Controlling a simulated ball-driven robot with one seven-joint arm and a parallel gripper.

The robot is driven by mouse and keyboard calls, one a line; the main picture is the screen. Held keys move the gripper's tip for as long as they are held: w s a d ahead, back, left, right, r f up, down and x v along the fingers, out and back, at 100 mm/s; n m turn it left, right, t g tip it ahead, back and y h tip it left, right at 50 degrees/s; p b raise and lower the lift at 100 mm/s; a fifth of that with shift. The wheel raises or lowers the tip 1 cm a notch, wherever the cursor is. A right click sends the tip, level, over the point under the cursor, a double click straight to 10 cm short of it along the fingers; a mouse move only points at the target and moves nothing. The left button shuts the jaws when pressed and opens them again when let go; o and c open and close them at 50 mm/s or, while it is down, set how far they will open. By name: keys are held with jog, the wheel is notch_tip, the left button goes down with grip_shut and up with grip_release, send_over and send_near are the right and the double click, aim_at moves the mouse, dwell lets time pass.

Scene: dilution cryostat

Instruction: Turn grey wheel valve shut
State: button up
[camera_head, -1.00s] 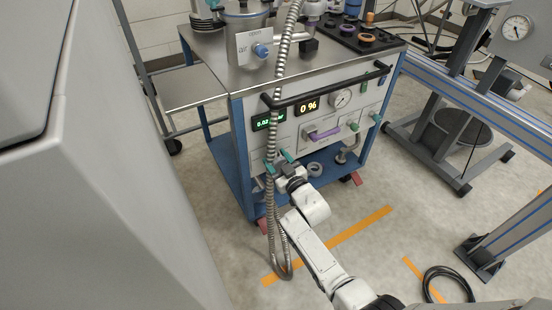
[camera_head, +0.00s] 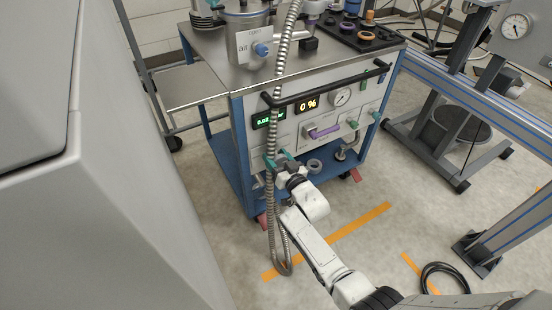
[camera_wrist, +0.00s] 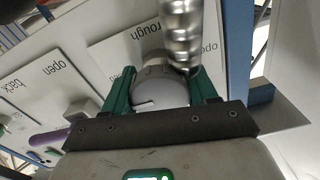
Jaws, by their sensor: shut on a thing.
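The grey wheel valve (camera_wrist: 158,95) shows in the wrist view, with a short white mark on its face. It sits in front of a white panel plate lettered "rough" and "open" (camera_wrist: 128,45). My gripper (camera_wrist: 160,90) is shut on the wheel, one green finger on each side of it. In the head view my gripper (camera_head: 278,160) is at the lower left of the cart's front panel, where the wheel is hidden behind the fingers and hose.
A ribbed metal hose (camera_head: 272,195) hangs close beside my gripper and crosses the wrist view (camera_wrist: 181,35) near the right finger. A purple handle (camera_head: 323,132) and a black rail (camera_head: 330,85) are on the cart front.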

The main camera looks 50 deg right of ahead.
jog(key=shift+s+d+f, duration=0.1)
jog(key=shift+s+f, duration=0.05)
jog(key=shift+f, duration=0.05)
jog(key=o, duration=0.8)
jog(key=shift+c, duration=0.2)
jog(key=shift+o, duration=1.4)
jog(key=shift+r, duration=0.15)
jog(key=p+v, duration=0.3)
jog(key=v, duration=0.7)
jog(key=shift+s, duration=0.25)
